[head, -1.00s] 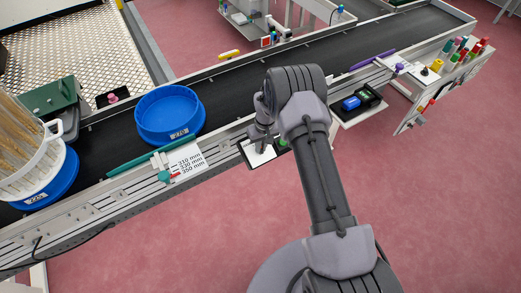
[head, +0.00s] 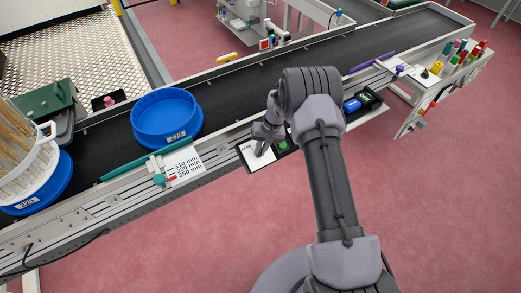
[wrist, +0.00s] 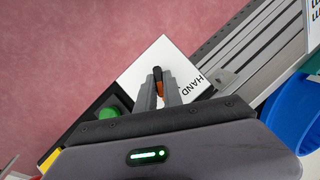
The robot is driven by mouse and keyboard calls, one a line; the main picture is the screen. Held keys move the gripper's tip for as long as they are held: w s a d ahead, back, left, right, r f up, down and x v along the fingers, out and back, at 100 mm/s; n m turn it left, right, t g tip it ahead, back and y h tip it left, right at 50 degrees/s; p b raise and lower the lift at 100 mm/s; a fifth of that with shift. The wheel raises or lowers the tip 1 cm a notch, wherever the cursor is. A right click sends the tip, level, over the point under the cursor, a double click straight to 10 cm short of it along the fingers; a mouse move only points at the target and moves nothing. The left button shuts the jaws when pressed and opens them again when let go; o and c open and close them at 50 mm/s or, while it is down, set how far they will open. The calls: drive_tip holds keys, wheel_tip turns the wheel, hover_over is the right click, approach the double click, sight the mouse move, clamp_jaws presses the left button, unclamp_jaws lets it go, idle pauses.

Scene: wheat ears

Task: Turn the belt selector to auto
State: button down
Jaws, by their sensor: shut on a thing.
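The belt selector's white plate (wrist: 142,66) shows in the wrist view, with the word HAND at its right side. Its small black knob with an orange mark (wrist: 158,76) stands between the fingertips of my gripper (wrist: 159,86), which is shut on it. In the head view the plate (head: 254,158) is on the near side of the conveyor, and my gripper (head: 263,149) reaches down onto it from above. My fingers hide much of the knob, so its exact pointing direction is unclear. No AUTO label can be read.
A green button (wrist: 109,112) is beside the plate; it also shows in the head view (head: 283,145). A blue round tub (head: 166,118) stands on the dark belt (head: 240,85). A printed size card (head: 186,165) is left of the selector. The pink floor in front is clear.

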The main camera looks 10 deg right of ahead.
drive_tip(key=c, duration=1.5)
unclamp_jaws()
drive_tip(key=p+v, duration=0.5)
drive_tip(key=v, duration=1.2)
drive_tip(key=shift+r, duration=0.2)
drive_tip(key=shift+r, duration=0.1)
